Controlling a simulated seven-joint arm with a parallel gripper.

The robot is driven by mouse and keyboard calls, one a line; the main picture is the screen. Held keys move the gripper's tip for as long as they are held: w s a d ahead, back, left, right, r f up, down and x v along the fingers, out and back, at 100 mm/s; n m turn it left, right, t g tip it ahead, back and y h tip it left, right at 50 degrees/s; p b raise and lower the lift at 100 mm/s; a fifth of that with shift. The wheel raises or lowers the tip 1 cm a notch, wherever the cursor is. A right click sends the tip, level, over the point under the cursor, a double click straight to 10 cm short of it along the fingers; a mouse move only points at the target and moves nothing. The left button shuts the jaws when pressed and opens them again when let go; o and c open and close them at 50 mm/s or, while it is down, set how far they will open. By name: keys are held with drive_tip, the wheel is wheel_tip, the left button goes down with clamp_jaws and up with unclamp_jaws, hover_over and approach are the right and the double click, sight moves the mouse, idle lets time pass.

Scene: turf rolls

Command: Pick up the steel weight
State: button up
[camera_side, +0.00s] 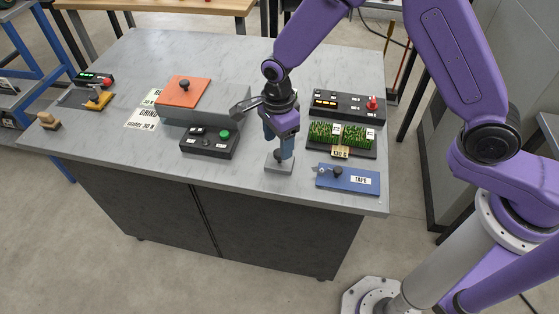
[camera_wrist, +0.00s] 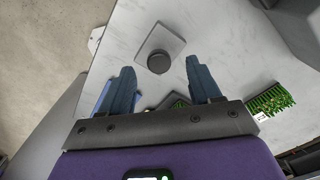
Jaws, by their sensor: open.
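The steel weight (camera_side: 279,168), a flat grey square block with a dark round knob on top, sits near the front edge of the grey table. In the wrist view the steel weight (camera_wrist: 165,35) lies flat, with its knob just beyond the gap between my fingertips. My gripper (camera_side: 279,152) points down over the weight, its blue fingers close to the knob. In the wrist view my gripper (camera_wrist: 160,68) is open, one finger to each side, with nothing held. In the side view the fingers hide part of the knob, and I cannot tell whether they touch it.
A blue plate labelled TAPE (camera_side: 347,180) lies close to the right. Turf pieces (camera_side: 325,133) stand behind it, before a control box (camera_side: 347,104). A black button box (camera_side: 208,143) and a machine with an orange plate (camera_side: 184,91) are to the left.

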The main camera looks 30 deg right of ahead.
sight(279, 152)
drive_tip(key=shift+s+d+f, duration=0.1)
drive_tip(key=shift+d+f, duration=0.05)
drive_tip(key=shift+f, duration=1.55)
clamp_jaws()
drive_tip(key=shift+r, duration=0.2)
